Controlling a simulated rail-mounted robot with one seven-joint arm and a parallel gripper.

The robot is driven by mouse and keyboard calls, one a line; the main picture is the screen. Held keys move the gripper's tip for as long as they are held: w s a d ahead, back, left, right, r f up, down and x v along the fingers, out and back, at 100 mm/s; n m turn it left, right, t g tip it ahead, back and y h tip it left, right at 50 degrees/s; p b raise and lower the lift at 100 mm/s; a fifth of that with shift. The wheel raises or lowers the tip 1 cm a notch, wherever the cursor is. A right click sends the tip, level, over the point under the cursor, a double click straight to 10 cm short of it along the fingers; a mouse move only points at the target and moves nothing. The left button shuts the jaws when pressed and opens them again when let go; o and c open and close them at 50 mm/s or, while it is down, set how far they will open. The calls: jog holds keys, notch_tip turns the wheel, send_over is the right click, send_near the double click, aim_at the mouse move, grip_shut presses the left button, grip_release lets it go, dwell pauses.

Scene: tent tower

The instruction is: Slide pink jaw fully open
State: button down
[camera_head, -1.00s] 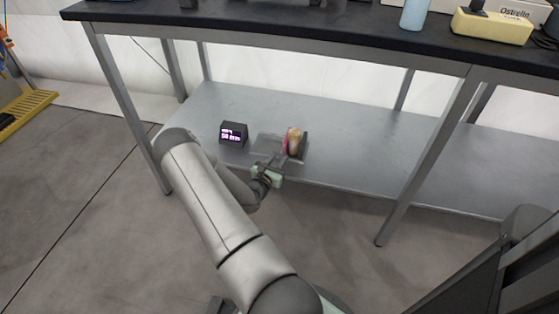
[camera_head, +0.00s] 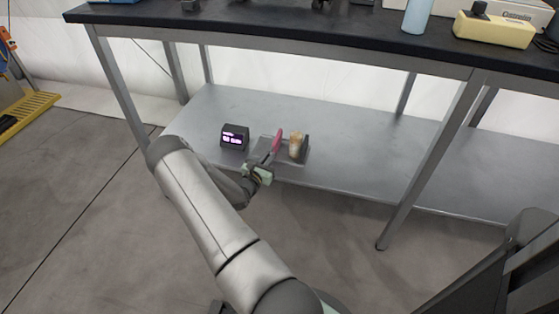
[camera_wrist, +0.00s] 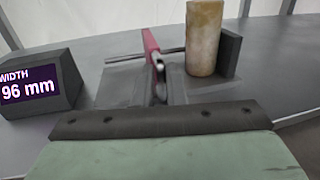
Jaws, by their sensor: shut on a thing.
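The pink jaw (camera_head: 277,141) stands upright on a small grey vise base on the lower shelf, and shows in the wrist view (camera_wrist: 150,42). My gripper (camera_head: 265,164) is shut on the pink jaw from the near side; its fingertips partly hide the jaw's lower part in the wrist view (camera_wrist: 160,80). A tan cylinder (camera_wrist: 204,38) stands right of the pink jaw, with a clear gap between them. The dark fixed jaw (camera_wrist: 231,55) is right beside the cylinder. A thin rail rod (camera_wrist: 122,59) reaches left of the pink jaw.
A dark display box (camera_head: 234,137) stands left of the vise; in the wrist view its screen (camera_wrist: 28,88) reads WIDTH 96 mm. The grey shelf (camera_head: 350,150) is clear to the right. The black tabletop (camera_head: 300,35) is above, with table legs (camera_head: 425,165) at the sides.

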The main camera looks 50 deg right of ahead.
jog(key=shift+w+a, duration=0.3)
jog(key=shift+w, duration=0.35)
jog(key=shift+w+a, duration=0.25)
jog(key=shift+w, duration=0.35)
jog(key=c, duration=1.5)
grip_release()
jog(key=p+v, duration=0.4)
jog(key=v, duration=1.3)
jog(key=shift+a+p, duration=0.3)
